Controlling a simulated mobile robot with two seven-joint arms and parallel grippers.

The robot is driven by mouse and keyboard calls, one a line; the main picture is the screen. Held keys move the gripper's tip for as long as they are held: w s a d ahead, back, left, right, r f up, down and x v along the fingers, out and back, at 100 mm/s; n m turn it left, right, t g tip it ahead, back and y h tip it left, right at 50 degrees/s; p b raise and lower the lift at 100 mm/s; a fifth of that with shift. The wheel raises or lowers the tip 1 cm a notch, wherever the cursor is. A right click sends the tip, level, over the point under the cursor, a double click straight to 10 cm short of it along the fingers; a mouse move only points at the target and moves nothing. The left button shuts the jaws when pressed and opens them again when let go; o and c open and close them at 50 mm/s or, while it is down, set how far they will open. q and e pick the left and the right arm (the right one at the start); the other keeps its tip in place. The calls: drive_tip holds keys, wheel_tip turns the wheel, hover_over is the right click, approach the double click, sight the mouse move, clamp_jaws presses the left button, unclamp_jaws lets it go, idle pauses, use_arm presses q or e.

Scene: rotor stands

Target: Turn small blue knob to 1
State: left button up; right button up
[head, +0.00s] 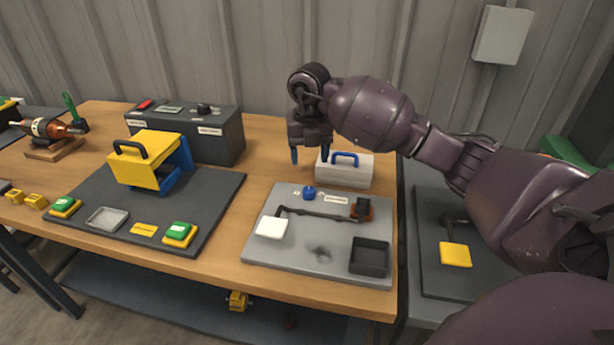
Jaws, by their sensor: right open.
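The small blue knob (309,192) stands on the back part of the grey board (285,254), near its left side. A small white label (336,199) lies just to its right; its print is too small to read, and I cannot tell which mark the knob points to. My right gripper (309,157) is open and empty, fingers pointing down, above and behind the knob and apart from it. Its blue-tipped fingers are spread left and right. My left gripper is not in view.
A white box with a blue handle (344,170) stands behind the grey board, close to my right gripper. A dark lever (318,214), a white pad (271,228) and a black tray (369,257) share the board. A yellow-blue stand (146,165) is to the left.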

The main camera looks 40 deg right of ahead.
sight(309, 190)
wheel_tip(309, 190, down, 9)
drive_tip(key=shift+f+b, duration=0.1)
drive_tip(key=shift+b, duration=0.7)
drive_tip(key=shift+w+f, duration=0.1)
drive_tip(key=shift+f, duration=0.6)
drive_tip(key=shift+c, duration=0.3)
drive_tip(key=c, duration=0.9)
drive_tip(key=shift+o, duration=0.2)
